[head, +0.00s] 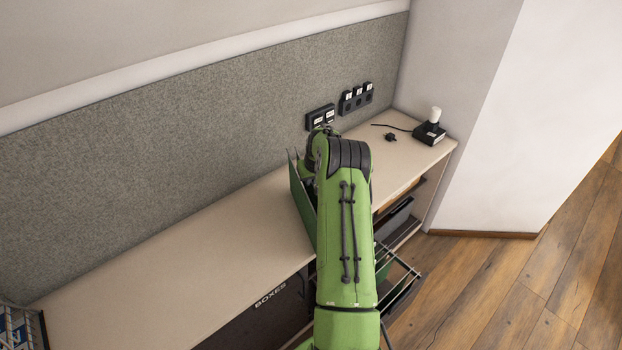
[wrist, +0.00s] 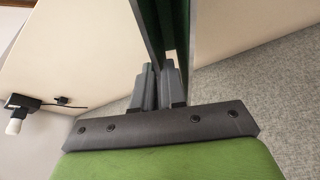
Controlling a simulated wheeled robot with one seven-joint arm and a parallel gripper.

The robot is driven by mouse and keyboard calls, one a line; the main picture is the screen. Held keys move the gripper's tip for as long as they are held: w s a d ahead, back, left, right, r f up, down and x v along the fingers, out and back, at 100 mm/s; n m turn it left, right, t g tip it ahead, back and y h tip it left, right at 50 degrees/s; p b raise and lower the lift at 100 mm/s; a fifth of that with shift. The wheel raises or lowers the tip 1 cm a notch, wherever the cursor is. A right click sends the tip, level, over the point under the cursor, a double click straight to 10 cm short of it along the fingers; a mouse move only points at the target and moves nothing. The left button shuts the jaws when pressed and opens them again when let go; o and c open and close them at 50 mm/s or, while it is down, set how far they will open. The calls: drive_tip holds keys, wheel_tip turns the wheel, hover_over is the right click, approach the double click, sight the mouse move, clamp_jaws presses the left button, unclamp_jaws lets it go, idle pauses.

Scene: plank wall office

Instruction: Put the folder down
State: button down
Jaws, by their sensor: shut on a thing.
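The folder is dark green; in the head view the folder (head: 302,200) shows as a green upright edge to the left of my arm, over the long beige counter (head: 190,265). My arm hides most of it. In the wrist view the folder (wrist: 154,35) stands between the fingers of my gripper (wrist: 161,72), which are shut on it. The counter (wrist: 75,50) fills much of that view behind it. I cannot tell whether the folder's lower edge touches the counter.
A black device with a white top (head: 430,130) and a cable stand at the counter's far right end. Wall sockets (head: 356,97) sit on the grey panel behind. A wire drawer (head: 402,285) sticks out below the counter. The counter's left stretch is clear.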

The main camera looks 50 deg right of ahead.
drive_tip(key=shift+f+b, duration=0.55)
drive_tip(key=shift+f, duration=0.05)
drive_tip(key=c, duration=1.1)
unclamp_jaws()
drive_tip(key=shift+r, duration=0.15)
drive_tip(key=v, duration=1.5)
drive_tip(key=shift+r, duration=0.25)
drive_tip(key=shift+s, duration=0.1)
